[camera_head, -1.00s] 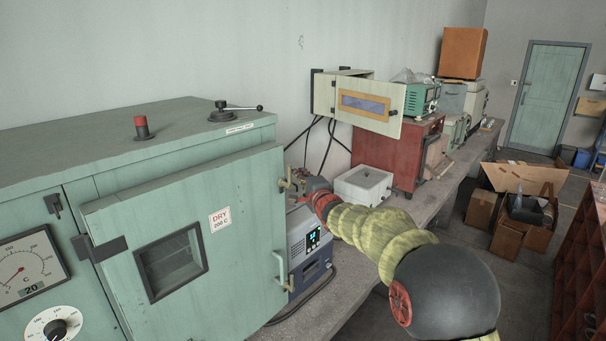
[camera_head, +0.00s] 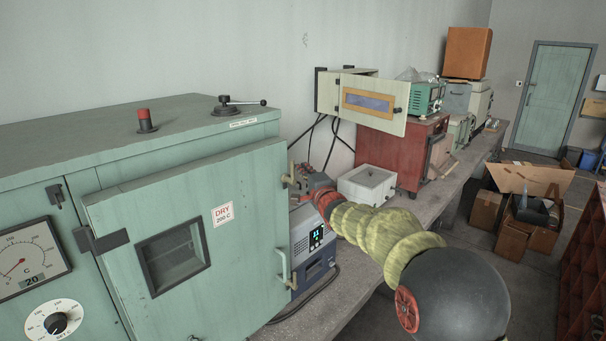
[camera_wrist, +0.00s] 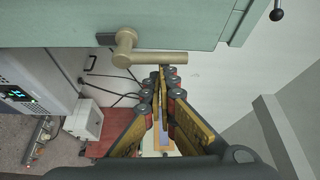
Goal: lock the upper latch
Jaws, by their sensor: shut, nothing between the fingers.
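The upper latch (camera_head: 290,172) is a brass lever at the upper right edge of the green oven door (camera_head: 245,240). In the wrist view the latch (camera_wrist: 155,58) has a round pivot on the left and a bar running right, roughly along the door edge. My gripper (camera_wrist: 163,72) is shut and empty, its fingertips at the bar's underside in that view; I cannot tell whether they touch. In the head view my gripper (camera_head: 303,180) is just right of the latch, small and partly hidden. I cannot tell whether the door sits fully closed.
A pale pull handle (camera_head: 284,268) is lower on the door. A blue-grey device (camera_head: 312,250) stands beside the oven, under my arm. A white box (camera_head: 366,184), a red cabinet (camera_head: 393,150) and a cream cabinet with an open door (camera_head: 372,102) are behind.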

